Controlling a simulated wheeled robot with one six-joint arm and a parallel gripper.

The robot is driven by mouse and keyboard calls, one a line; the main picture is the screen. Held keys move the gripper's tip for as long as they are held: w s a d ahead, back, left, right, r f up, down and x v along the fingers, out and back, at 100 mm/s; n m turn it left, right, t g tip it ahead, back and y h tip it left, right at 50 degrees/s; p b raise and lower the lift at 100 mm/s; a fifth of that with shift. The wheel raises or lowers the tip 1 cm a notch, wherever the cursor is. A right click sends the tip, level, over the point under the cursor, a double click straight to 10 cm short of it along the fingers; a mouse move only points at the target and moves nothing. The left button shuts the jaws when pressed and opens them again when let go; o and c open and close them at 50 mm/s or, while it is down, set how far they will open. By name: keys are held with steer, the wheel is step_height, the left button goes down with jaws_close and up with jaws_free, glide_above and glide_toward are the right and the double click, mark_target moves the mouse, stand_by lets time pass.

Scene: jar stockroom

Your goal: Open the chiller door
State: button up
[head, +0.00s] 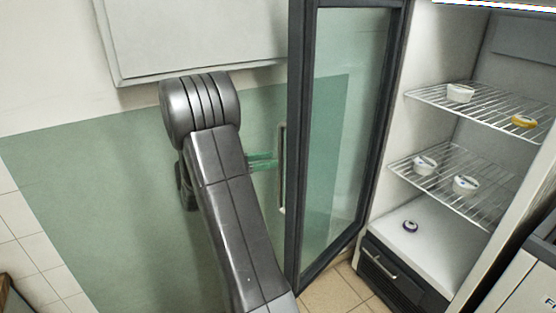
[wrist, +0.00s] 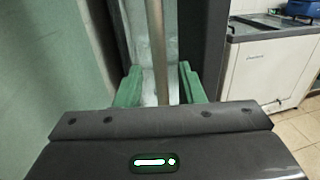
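The chiller door (head: 343,120), a dark frame around a glass pane, stands swung wide open in the head view. Its upright metal handle (head: 282,185) is on the door's left edge. My gripper (head: 263,160) has green fingers that point at the handle, partly hidden behind my arm. In the wrist view, the handle bar (wrist: 158,45) runs between the two fingers of my gripper (wrist: 160,84). The fingers are apart, with gaps on both sides of the bar. The chiller's inside (head: 400,150) is exposed at the right.
Wire shelves (head: 425,97) in the chiller hold several small tubs, and another jar (head: 410,226) sits on its floor. A white chest unit (wrist: 265,70) stands at the right in the wrist view. A green-and-white wall (head: 60,190) is close on the left. Tiled floor (head: 335,290) shows below the door.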

steer(key=v, duration=0.9)
steer(key=shift+b, duration=0.4)
steer(key=p+x, duration=0.1)
steer(key=x, duration=1.2)
steer(key=shift+d, duration=0.4)
